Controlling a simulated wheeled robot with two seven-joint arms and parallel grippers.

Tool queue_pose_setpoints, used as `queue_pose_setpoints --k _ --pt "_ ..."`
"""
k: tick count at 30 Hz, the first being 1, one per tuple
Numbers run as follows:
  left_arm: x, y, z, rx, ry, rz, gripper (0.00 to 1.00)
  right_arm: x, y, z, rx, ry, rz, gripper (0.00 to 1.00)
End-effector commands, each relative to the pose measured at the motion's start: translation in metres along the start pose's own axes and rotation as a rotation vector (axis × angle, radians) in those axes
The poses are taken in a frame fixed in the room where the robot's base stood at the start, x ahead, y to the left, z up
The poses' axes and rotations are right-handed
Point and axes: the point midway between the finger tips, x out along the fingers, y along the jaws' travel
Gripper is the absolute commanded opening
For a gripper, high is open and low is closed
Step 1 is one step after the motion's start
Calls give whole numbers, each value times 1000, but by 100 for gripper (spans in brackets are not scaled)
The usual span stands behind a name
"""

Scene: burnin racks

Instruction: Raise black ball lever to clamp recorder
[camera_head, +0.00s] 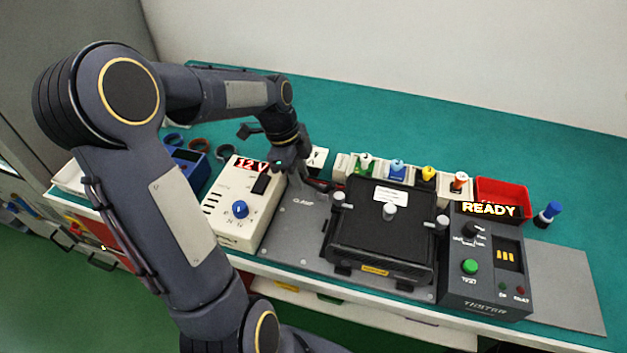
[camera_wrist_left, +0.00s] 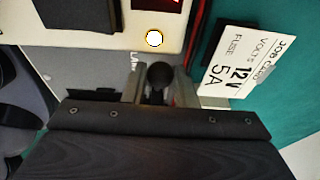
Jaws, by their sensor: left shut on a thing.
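The black ball (camera_wrist_left: 160,75) of the lever sits between the two fingers of my left gripper (camera_wrist_left: 160,88) in the left wrist view. In the head view my left gripper (camera_head: 302,172) reaches down at the left rear of the recorder, and the wrist hides most of the lever. The gripper is shut on the ball. The recorder (camera_head: 365,247) is a black box with a white label, lying on the grey fixture plate (camera_head: 292,237). My right gripper is not in view.
A cream power supply (camera_head: 228,228) reading 12 V stands left of the fixture. A dark tester (camera_head: 487,285) showing READY stands right. The green mat farther back is clear.

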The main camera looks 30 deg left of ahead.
Motion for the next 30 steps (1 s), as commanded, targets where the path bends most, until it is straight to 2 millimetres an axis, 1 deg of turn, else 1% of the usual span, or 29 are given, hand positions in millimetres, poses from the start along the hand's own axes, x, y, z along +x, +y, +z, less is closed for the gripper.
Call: queue_pose_setpoints --k 9,30 --pt "-9 -1 -10 2 4 -5 5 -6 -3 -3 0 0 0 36" --pt "-17 -1 -27 4 7 -4 5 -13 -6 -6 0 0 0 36"
